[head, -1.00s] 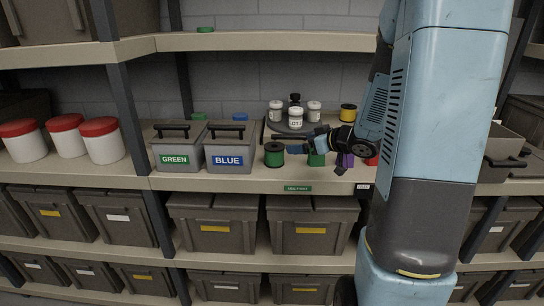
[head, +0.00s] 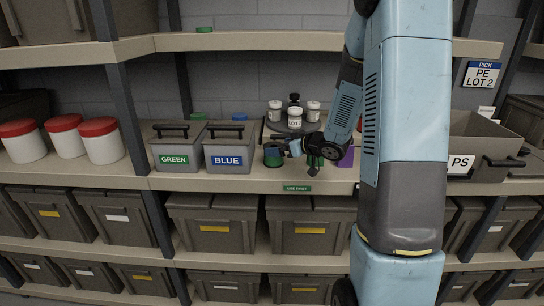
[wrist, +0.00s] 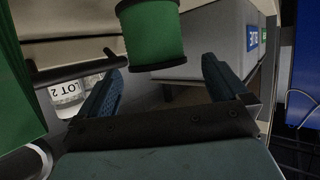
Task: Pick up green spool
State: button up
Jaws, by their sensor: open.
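The green spool (head: 273,156), with dark flanges, stands upright on the middle shelf, right of the bin labelled BLUE. In the wrist view the green spool (wrist: 152,34) is at the top centre, beyond and roughly between my fingertips. My gripper (head: 291,148) is open, just right of the spool in the head view. In the wrist view my gripper (wrist: 163,75) shows both blue fingers spread with nothing between them.
The bins labelled GREEN (head: 174,148) and BLUE (head: 228,148) stand left of the spool. The LOT 2 jar (head: 295,117) and other bottles stand behind.

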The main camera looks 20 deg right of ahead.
aim_at(273, 146)
jog(key=x, duration=0.4)
jog(key=shift+w+f, duration=0.1)
jog(key=shift+w, duration=0.25)
jog(key=c, duration=1)
